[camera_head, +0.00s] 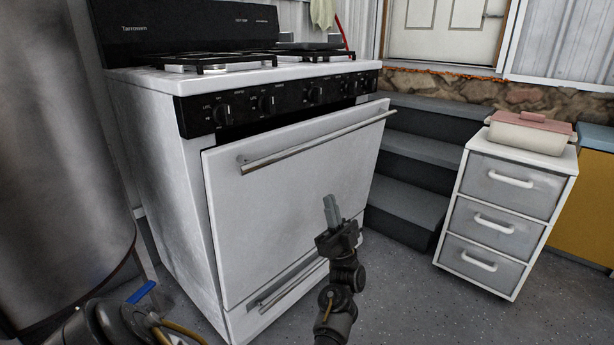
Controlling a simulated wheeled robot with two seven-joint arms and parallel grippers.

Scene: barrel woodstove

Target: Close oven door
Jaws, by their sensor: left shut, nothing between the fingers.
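The white oven door (290,205) is slightly open. Its top edge leans out from the stove body (160,170), and a dark gap shows below the control panel. A long metal handle (320,143) runs across the top of the door. My right gripper is not in view.
A drawer (290,287) with a handle is under the door. Dark steps (405,205) rise right of the stove. A white drawer cabinet (505,220) with a pink-lidded dish (530,130) stands farther right. A large grey barrel (60,160) is at left. Floor (420,310) between is clear.

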